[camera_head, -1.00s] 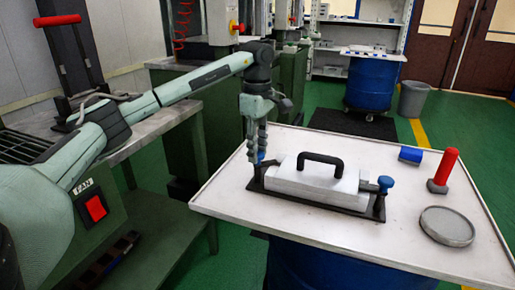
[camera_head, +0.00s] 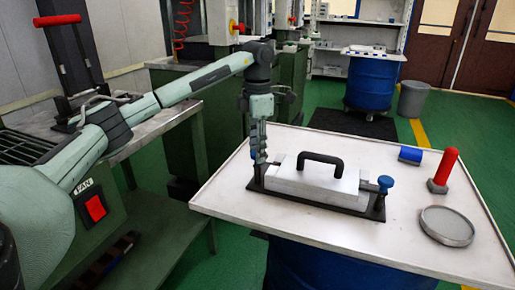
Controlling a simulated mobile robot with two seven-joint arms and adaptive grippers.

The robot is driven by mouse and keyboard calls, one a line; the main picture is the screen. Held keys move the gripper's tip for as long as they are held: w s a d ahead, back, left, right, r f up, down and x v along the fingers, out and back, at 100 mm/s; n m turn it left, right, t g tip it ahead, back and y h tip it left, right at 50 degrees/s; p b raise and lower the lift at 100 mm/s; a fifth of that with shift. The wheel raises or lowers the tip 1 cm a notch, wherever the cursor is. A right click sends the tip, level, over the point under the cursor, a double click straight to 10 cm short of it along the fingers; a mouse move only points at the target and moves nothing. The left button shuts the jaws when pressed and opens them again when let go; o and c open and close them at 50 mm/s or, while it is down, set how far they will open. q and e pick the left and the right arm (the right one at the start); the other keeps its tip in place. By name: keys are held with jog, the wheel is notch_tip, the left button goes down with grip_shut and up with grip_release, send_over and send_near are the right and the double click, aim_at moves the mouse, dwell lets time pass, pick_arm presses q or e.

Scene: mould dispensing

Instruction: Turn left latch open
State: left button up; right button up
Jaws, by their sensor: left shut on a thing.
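The mould (camera_head: 315,187) is a pale metal block with a black arched handle (camera_head: 321,158). It sits on a black base plate (camera_head: 300,198) on the white tabletop. The right latch (camera_head: 385,183) has a blue knob and stands at the block's right end. The left latch is at the block's left end, hidden behind the fingers of my left gripper (camera_head: 259,158). My left gripper points down there from above, with its fingers closed together around the latch's place. My right gripper is not in view.
The table's front strip is clear.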

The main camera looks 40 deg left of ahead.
pick_arm(q)
jog(key=shift+n, duration=0.5)
jog(key=o, duration=1.2)
jog(key=shift+c, duration=0.2)
notch_tip(320, 180, up, 12)
